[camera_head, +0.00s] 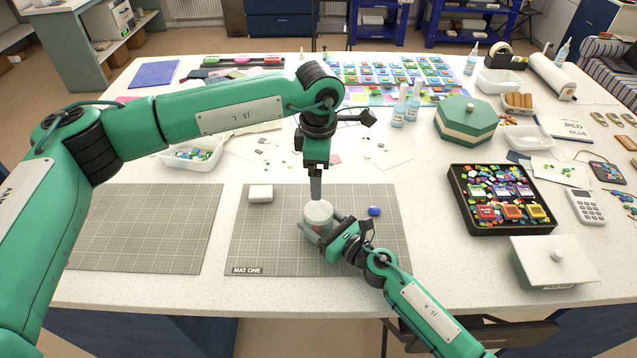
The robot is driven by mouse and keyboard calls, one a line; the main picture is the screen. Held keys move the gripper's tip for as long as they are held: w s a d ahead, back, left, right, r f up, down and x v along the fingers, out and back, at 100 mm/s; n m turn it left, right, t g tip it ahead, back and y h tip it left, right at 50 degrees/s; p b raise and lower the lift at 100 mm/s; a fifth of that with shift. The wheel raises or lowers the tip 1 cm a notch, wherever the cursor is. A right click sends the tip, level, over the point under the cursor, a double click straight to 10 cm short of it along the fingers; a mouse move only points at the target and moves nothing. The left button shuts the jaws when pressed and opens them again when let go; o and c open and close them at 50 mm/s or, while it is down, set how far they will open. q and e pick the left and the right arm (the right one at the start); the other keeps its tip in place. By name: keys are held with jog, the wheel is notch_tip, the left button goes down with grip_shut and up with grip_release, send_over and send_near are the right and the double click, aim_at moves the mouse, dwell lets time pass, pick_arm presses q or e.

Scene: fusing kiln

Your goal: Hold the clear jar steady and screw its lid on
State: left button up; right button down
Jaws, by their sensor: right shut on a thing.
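The clear jar (318,214) stands upright on the grey cutting mat labelled MAT ONE (270,250), with something reddish showing low inside. Its top looks pale and round; I cannot tell whether that is the lid or the bare rim. My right gripper (322,233) comes in from the lower right and is shut on the jar, with fingers at its sides. My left gripper (316,188) points straight down just above and behind the jar's top. Its fingers look edge-on, so their opening is unclear. I see no separate lid for certain.
A white block (260,193) and a blue oval piece (375,211) lie on the mat beside the jar. A black tray of colourful pieces (500,200) and a white lidded box (553,262) stand to the right. The left mat (145,230) is bare.

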pick_arm(q)
jog(key=shift+r, duration=0.3)
pick_arm(e)
jog(key=shift+c, duration=1.2)
grip_release()
pick_arm(q)
notch_tip(320, 180, down, 4)
jog(key=b, duration=0.4)
pick_arm(e)
jog(key=v, duration=1.3)
jog(key=shift+f, duration=0.1)
jog(key=shift+s+d, duration=0.3)
jog(key=shift+d, duration=0.05)
